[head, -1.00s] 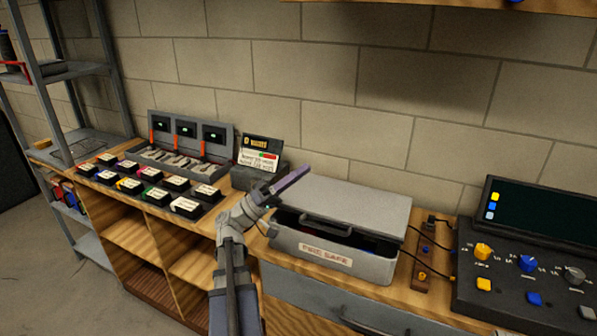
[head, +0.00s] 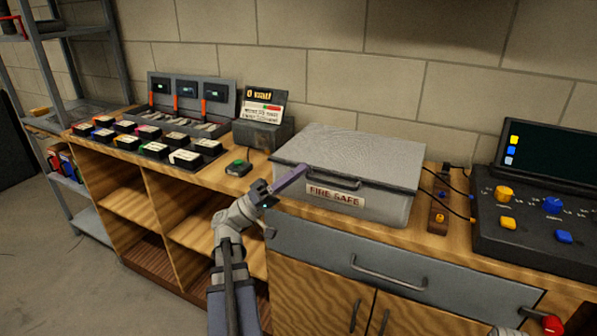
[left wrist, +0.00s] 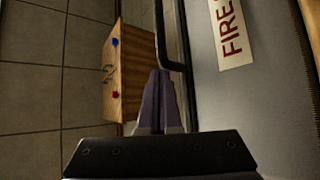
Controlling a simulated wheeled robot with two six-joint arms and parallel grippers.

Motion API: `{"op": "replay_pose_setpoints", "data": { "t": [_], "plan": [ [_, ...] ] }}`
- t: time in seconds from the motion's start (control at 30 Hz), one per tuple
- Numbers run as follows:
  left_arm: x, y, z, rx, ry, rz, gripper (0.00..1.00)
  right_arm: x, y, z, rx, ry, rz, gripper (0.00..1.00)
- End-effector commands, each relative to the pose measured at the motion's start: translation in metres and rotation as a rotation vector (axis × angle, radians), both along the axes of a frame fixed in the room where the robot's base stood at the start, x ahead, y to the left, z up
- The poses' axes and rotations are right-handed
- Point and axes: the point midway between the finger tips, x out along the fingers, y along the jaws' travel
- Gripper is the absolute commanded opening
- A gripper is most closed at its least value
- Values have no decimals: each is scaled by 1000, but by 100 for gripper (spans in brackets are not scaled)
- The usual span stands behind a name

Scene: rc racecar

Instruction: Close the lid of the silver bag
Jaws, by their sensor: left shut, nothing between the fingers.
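The silver bag is a grey box (head: 395,209) with a "FIRE SAFE" label, standing on the wooden bench. Its grey lid (head: 355,150) lies flat over the top, with no clear gap showing along the front. A dark handle (head: 335,181) runs along the front; it also shows as a black bar in the left wrist view (left wrist: 160,35). My left gripper (head: 302,171) is shut and empty, its purple fingers at the bag's front left, close to the handle's left end. I cannot tell whether they touch.
Left of the bag are a small green-button box (head: 238,168), a sign box (head: 263,135) and a tray of labelled blocks (head: 150,140). On the right are a wooden switch strip (head: 438,212) and a black console (head: 530,215). A drawer (head: 350,255) lies below.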

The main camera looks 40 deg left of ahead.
Motion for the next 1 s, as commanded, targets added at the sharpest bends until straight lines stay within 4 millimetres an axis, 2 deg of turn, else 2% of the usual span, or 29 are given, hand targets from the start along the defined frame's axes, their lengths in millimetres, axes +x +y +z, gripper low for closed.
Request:
{"op": "replay_pose_setpoints", "data": {
  "t": [0.03, 0.23, 0.77, 1.0],
  "plan": [
    [0, 0, -9, 0, 0, 0, 0, 0, 0, -9, 0, 0, 0, 50],
    [-1, -1, -17, 4, 3, -2, 0, 0, 0, -16, 0, 0, 0, 50],
    [-3, -4, -21, 5, 3, -5, 0, 0, 0, -20, 0, 0, 0, 50],
    [-20, 9, -40, 0, -2, 1, 0, 0, 0, -40, -1, 0, 0, 50]
  ]
}}
